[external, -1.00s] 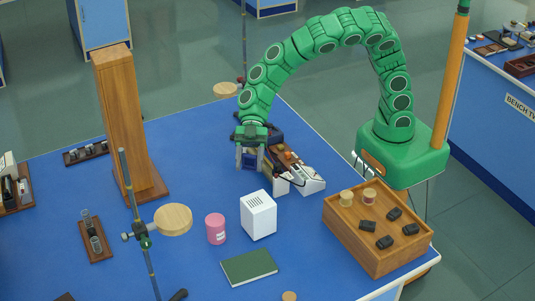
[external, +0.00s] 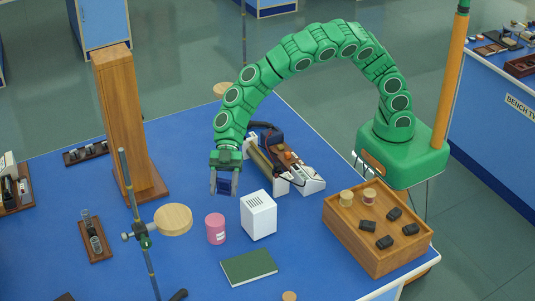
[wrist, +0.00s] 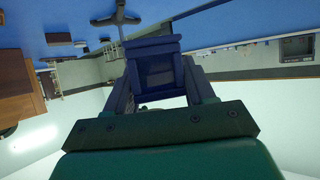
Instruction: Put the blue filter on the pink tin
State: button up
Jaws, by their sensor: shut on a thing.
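My gripper (external: 224,186) is shut on the blue filter (external: 226,184), a small dark blue block, and holds it in the air above the bench. The filter (wrist: 154,68) also shows between the fingers in the wrist view. The pink tin (external: 216,229) stands upright on the blue bench, below and slightly left of my gripper in the external view. The filter and the tin are apart.
A white box (external: 258,215) stands right of the tin, and a green book (external: 249,267) lies in front. A round wooden plate on a stand (external: 173,219) is to the left. The spectrometer (external: 287,162) sits behind; a wooden tray (external: 350,240) is at right.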

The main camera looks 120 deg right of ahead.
send_over(214, 223)
jog(key=shift+s+f, duration=0.15)
jog(key=shift+f, duration=2.45)
jog(key=shift+w+f, duration=0.2)
jog(key=shift+f, duration=1.5)
jog(key=shift+f, duration=0.1)
jog(key=o, duration=1)
